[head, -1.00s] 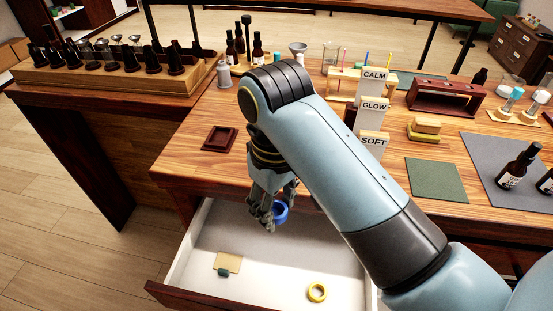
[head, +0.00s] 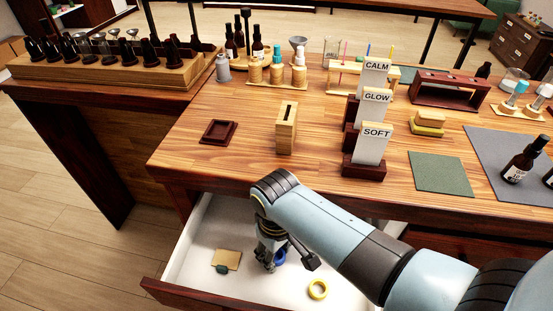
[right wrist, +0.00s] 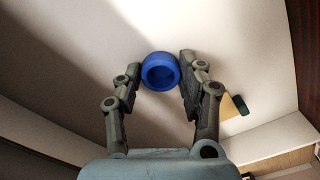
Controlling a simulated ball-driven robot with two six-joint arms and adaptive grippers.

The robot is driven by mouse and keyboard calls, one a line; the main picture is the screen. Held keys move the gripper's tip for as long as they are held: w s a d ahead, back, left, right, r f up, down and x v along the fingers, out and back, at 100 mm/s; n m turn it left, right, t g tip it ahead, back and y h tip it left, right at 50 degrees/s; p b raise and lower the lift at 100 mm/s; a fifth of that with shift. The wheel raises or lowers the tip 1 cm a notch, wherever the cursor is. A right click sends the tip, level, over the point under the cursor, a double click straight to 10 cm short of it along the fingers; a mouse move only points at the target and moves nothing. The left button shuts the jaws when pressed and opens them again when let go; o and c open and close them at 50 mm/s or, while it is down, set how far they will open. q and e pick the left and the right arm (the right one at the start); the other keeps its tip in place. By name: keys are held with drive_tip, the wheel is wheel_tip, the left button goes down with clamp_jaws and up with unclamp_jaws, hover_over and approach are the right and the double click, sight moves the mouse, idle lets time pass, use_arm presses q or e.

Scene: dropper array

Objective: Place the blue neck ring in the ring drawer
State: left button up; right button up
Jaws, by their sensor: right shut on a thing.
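The blue neck ring (head: 280,257) is between the fingertips of my right gripper (head: 268,265). The right wrist view shows the blue ring (right wrist: 160,71) with a gripper finger on each side of it. My right gripper is shut on it, inside the outline of the open drawer (head: 190,246). The drawer has a white interior and a dark wooden front. I cannot tell whether the ring touches the drawer floor. A yellow ring (head: 318,290) lies on the drawer floor to the right of the gripper. My left gripper is not in view.
A beige card (head: 229,257) with a small dark green piece (head: 221,269) lies in the drawer, left of the gripper. On the table above stand a slotted wooden block (head: 287,128), a small dark tray (head: 218,132) and the labelled card holders (head: 364,171).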

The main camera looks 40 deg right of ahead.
sight(276, 258)
drive_tip(key=shift+f, duration=0.15)
drive_tip(key=o, duration=1.3)
wheel_tip(276, 258, up, 12)
drive_tip(key=p, duration=0.1)
drive_tip(key=shift+p, duration=0.4)
